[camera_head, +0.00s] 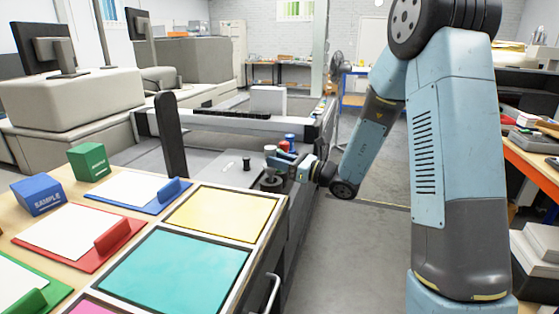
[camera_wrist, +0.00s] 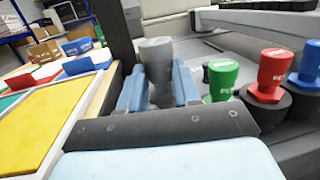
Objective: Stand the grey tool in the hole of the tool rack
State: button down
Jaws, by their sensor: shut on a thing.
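The grey tool (camera_wrist: 156,58) is upright between the two blue fingers of my gripper (camera_wrist: 160,82) in the wrist view. Its lower part is hidden by the fingers and wrist. In the head view, my gripper (camera_head: 284,160) is low over the machine bed, near a dark round holder (camera_head: 270,184). Green (camera_wrist: 221,76), red (camera_wrist: 271,72) and blue (camera_wrist: 306,62) tools stand in a row to the right in the wrist view. The red one sits in a black round holder (camera_wrist: 266,102). I cannot see whether a hole is under the grey tool.
A wooden table with a yellow panel (camera_head: 222,216) and a teal panel (camera_head: 175,270) is close on the left. A dark upright post (camera_head: 170,134) stands behind it. A green block (camera_head: 88,161) and a blue block (camera_head: 38,195) lie on the table. Open floor (camera_head: 360,235) lies right of the machine.

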aim_at(279, 182)
jog(key=shift+f, duration=1.95)
jog(key=c, duration=0.7)
grip_release()
jog(key=v, duration=1.3)
jog(key=shift+s+d, duration=0.1)
jog(key=shift+d, duration=0.3)
